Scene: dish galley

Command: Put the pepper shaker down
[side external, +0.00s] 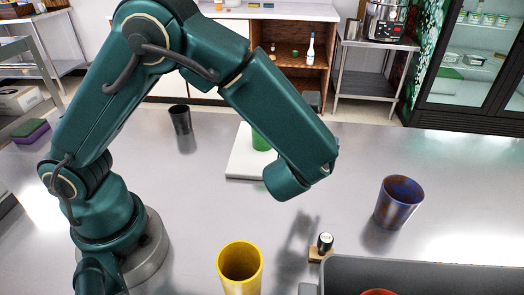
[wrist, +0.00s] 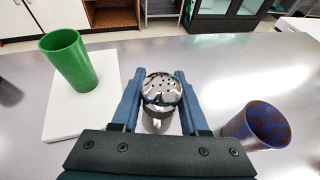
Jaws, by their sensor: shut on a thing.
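The pepper shaker (wrist: 160,88) shows in the wrist view with a shiny, perforated metal top. It is between the two blue fingers of my gripper (wrist: 160,74), which is shut on it. Its lower part is hidden by the gripper body, and I cannot tell whether its base touches the counter. In the side view the gripper and shaker are hidden behind my arm's wrist.
A green cup (wrist: 70,62) stands on a white board (wrist: 62,122) to the left. A blue-and-rust cup (side external: 399,203) stands right. In front are a yellow cup (side external: 240,268), a small dark-capped item (side external: 325,242) at a wooden block, and a grey bin (side external: 430,268). A black cup (side external: 181,120) stands behind.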

